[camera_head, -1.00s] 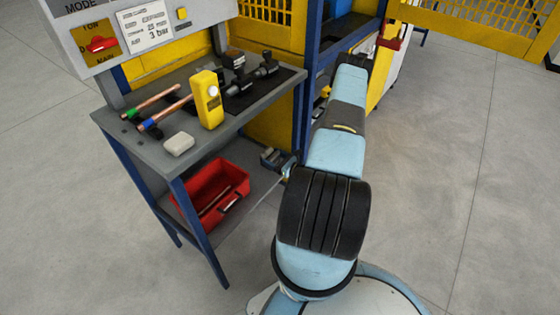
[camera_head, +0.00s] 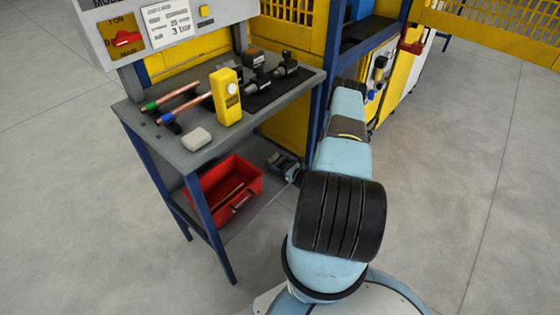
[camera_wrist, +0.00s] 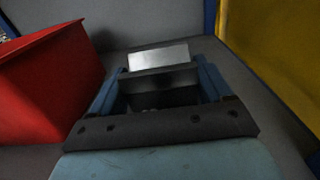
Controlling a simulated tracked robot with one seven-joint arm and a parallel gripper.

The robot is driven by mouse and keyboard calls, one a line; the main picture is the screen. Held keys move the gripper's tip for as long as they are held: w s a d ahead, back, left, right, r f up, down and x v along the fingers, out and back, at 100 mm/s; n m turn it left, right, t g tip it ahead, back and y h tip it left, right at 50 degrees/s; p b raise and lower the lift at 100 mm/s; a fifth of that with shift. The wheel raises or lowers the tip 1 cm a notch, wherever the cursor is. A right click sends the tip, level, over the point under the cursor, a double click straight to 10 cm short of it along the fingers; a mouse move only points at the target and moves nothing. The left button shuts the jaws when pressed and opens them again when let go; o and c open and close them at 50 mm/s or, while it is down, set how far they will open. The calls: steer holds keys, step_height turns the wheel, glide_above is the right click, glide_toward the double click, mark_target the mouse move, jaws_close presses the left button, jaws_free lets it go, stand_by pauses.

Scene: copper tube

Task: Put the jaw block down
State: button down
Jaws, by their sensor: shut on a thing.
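The jaw block is a bright silver metal block (camera_wrist: 158,56) in the wrist view. My gripper (camera_wrist: 162,72) has its two blue fingers on either side of the block and is shut on it. In the head view my gripper (camera_head: 284,165) is low at the right end of the bench's lower shelf, just right of the red bin. The block is too small there to make out clearly. In the wrist view the block is over the grey shelf surface (camera_wrist: 180,25). I cannot tell whether its underside touches the shelf.
The red bin (camera_head: 250,186) stands close left of my gripper; its wall (camera_wrist: 55,85) is near in the wrist view. A yellow panel (camera_wrist: 270,60) is at the right. The bench top (camera_head: 180,148) above carries copper tubes, a yellow device (camera_head: 228,100) and a white block (camera_head: 196,139).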

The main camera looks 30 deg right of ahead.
steer(key=shift+f, duration=0.4)
jaws_free()
steer(key=v, duration=1.2)
